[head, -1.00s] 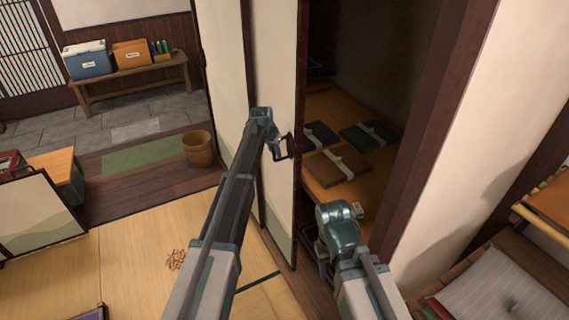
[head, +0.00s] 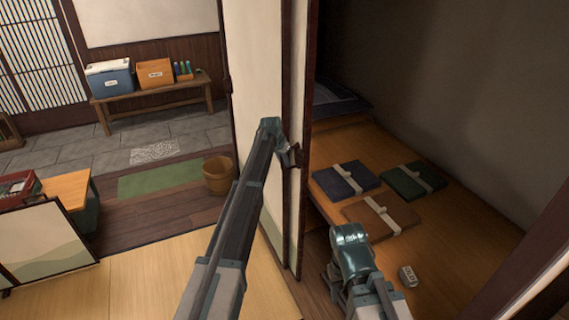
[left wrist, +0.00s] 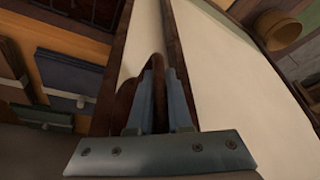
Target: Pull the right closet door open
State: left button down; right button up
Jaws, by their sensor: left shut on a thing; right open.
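The right closet door (head: 298,60) is a narrow cream panel with a dark wood edge, lying largely alongside the cream panel (head: 252,60) to its left. The closet opening to its right is wide. My left gripper (head: 291,157) is at the door's face, shut on its dark handle. In the left wrist view my left gripper (left wrist: 157,92) has its fingers closed around the dark handle (left wrist: 125,101), against the door (left wrist: 145,35). My right gripper (head: 335,278) is open and apart from the door, low before the closet opening; its fingers are partly hidden by its wrist.
In the closet lie a blue bundle (head: 340,181), a green bundle (head: 410,181), a brown bundle (head: 375,218) and a small white object (head: 408,276). A basket (head: 218,175) stands left of the doors. A low folding screen (head: 45,245) is at far left.

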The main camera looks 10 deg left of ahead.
pick_arm(q)
jog(key=shift+w+a, duration=0.15)
jog(key=shift+w, duration=0.1)
jog(key=c, duration=0.8)
grip_release()
jog(key=shift+c, duration=0.2)
jog(key=p+v, duration=1.3)
jog(key=shift+r, duration=0.35)
jog(key=shift+s, duration=0.1)
